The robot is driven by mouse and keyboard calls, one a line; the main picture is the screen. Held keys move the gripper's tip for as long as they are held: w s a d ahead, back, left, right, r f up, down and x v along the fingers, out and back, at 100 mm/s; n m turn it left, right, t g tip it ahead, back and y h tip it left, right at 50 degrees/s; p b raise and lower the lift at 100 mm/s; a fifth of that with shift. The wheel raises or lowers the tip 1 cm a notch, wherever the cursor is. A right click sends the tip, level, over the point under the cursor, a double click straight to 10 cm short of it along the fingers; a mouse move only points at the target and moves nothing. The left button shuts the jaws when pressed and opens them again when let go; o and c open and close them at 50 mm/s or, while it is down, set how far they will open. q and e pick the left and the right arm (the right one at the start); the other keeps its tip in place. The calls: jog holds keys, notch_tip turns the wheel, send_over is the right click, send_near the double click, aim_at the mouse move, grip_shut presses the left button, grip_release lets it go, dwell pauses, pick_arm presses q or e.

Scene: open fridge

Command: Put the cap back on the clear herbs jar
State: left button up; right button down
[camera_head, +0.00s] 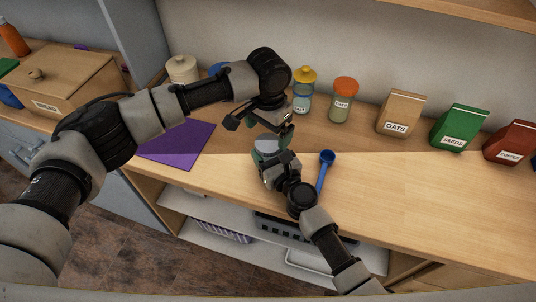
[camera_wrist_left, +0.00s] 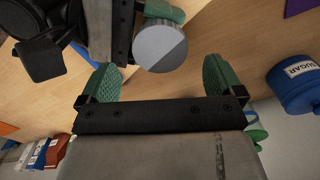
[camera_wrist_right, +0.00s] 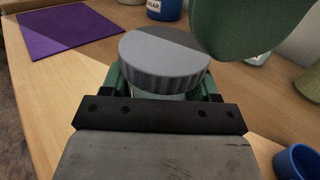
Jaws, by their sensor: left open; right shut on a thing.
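A grey ribbed cap (camera_wrist_right: 165,62) sits on top of a clear jar, level and in line with it; how tightly it is seated I cannot tell. It also shows in the head view (camera_head: 268,146) and the left wrist view (camera_wrist_left: 160,46). The jar's glass (camera_wrist_right: 165,96) is mostly hidden, and no label is readable. My right gripper (camera_head: 268,160) is shut on the jar just below the cap, near the counter's front edge. My left gripper (camera_wrist_left: 158,78) is open and empty, just above and behind the cap, apart from it.
A blue scoop (camera_head: 323,168) lies right of the jar. A purple mat (camera_head: 178,143) lies to the left. Behind stand a yellow-topped jar (camera_head: 302,100) and an orange-lidded jar (camera_head: 342,101). Several labelled bags, including oats (camera_head: 399,114), stand right. The front-right counter is clear.

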pick_arm(q)
jog(key=shift+r, duration=0.45)
jog(key=shift+o, duration=0.5)
notch_tip(320, 180, up, 12)
pick_arm(e)
jog(key=shift+c, duration=0.9)
grip_release()
